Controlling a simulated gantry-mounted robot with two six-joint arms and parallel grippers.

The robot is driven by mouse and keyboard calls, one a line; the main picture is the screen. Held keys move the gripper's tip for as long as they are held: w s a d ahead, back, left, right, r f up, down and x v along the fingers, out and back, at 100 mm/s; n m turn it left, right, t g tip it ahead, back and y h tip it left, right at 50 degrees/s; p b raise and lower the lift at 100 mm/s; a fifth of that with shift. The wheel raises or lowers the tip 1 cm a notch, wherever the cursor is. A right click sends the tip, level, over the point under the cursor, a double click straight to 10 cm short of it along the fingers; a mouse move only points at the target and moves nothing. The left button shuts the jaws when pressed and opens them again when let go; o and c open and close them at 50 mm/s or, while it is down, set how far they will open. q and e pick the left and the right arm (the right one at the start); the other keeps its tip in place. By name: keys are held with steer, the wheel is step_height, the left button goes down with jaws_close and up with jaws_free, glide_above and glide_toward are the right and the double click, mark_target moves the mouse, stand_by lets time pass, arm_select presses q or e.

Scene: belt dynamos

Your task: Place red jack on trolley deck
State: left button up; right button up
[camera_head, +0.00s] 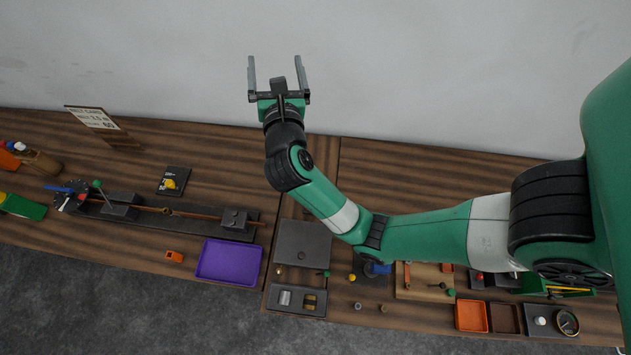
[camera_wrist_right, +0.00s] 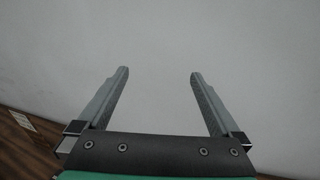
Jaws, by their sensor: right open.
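My right gripper (camera_head: 275,66) is open and empty, raised high in front of the pale wall beyond the bench. Its two spread fingers also show in the right wrist view (camera_wrist_right: 159,76), with only wall between them. A small red piece (camera_head: 479,277) sits on a dark plate at the right of the bench; it is too small to tell whether it is the jack. A green and yellow object (camera_head: 552,289) lies right of it, partly behind my arm; I cannot tell whether it is the trolley. My left gripper is not in view.
The wooden bench (camera_head: 375,165) holds a long dark fixture (camera_head: 185,221) with a rod, a purple tray (camera_head: 229,262), a grey plate (camera_head: 302,243), an orange tray (camera_head: 470,317) and a gauge (camera_head: 567,322). A sign (camera_head: 92,117) stands back left. The bench's back strip is mostly clear.

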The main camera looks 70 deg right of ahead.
steer(key=s+a+f+m+g+y+p, duration=0.1)
steer(key=s+a+f+g+y, duration=0.25)
steer(key=f, duration=0.55)
steer(key=s+a+f+g+y+p, duration=0.1)
steer(key=s+a+f+g+y, duration=0.15)
steer(key=f+y, duration=0.4)
steer(key=s+a+f+m+g+y+p, duration=0.15)
steer(key=s+a+f, duration=0.25)
steer(key=f, duration=0.6)
steer(key=shift+n+y, duration=0.25)
steer(key=shift+y, duration=0.1)
steer(key=b+x, duration=0.1)
steer(key=x, duration=0.4)
steer(key=b+x, duration=0.1)
steer(key=x, duration=0.5)
steer(key=shift+w+a+f, duration=0.1)
steer(key=shift+f, duration=0.25)
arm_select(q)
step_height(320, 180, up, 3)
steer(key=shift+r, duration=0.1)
arm_select(e)
steer(key=shift+c, duration=0.3)
jaws_close()
steer(key=shift+r, duration=0.15)
